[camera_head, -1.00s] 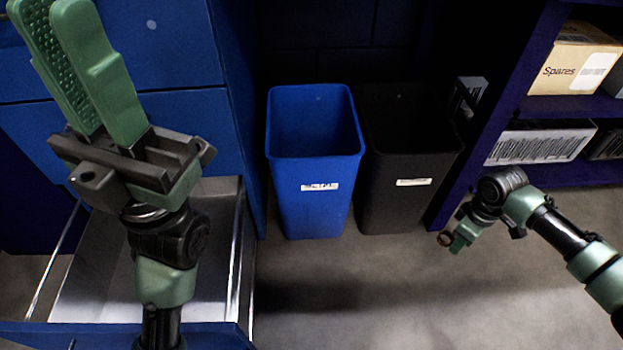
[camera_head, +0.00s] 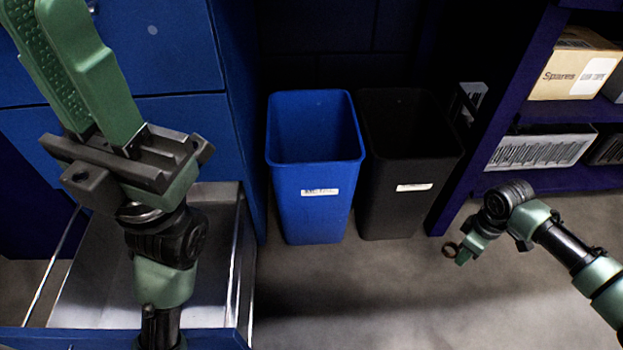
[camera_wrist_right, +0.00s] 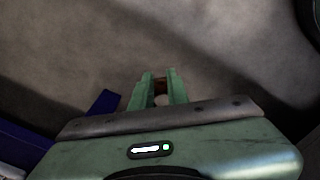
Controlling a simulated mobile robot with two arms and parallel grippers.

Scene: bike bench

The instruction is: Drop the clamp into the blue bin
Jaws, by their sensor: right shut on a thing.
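The blue bin (camera_head: 315,215) stands open on the floor in the middle of the head view, with a white label on its front. My right gripper (camera_head: 461,256) is shut on the clamp (camera_head: 450,249), a small brownish ring, to the right of the bins and apart from them. In the right wrist view, the clamp (camera_wrist_right: 160,87) shows partly between the fingertips of my right gripper (camera_wrist_right: 161,82). My left gripper (camera_head: 65,60) points up at the upper left, with its green fingers close together; I cannot tell whether a gap separates them.
A black bin (camera_head: 405,215) stands beside the blue bin on its right. A dark blue shelf (camera_head: 545,180) with a Spares box (camera_head: 572,65) is at the right. Blue drawers (camera_head: 170,50) and an open metal-lined drawer (camera_head: 215,290) are at the left. The front floor is clear.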

